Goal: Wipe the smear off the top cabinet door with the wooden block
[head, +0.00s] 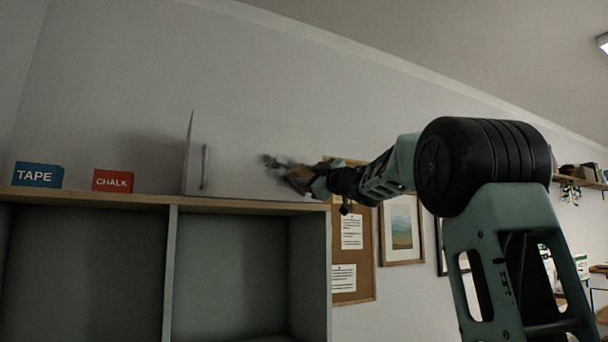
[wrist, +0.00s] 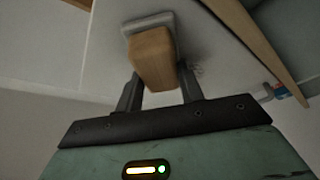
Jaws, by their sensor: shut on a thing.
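The white top cabinet door (head: 235,160) has a grey handle (head: 205,167) on its left side and stands above the wooden shelf top. A dark smear (head: 269,160) shows on its right part, just left of my gripper (head: 298,177). In the wrist view, my gripper (wrist: 158,82) is shut on the wooden block (wrist: 153,58), which has a grey pad (wrist: 148,22) at its far end. The door also shows there (wrist: 215,45), with faint dark specks of smear (wrist: 196,70) beside the block. I cannot tell whether the pad touches the door.
A wooden shelf top (head: 120,197) runs below the cabinet. A blue TAPE box (head: 38,175) and a red CHALK box (head: 112,181) stand on it at left. A cork board (head: 352,285) and a framed picture (head: 402,230) hang on the wall below my arm.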

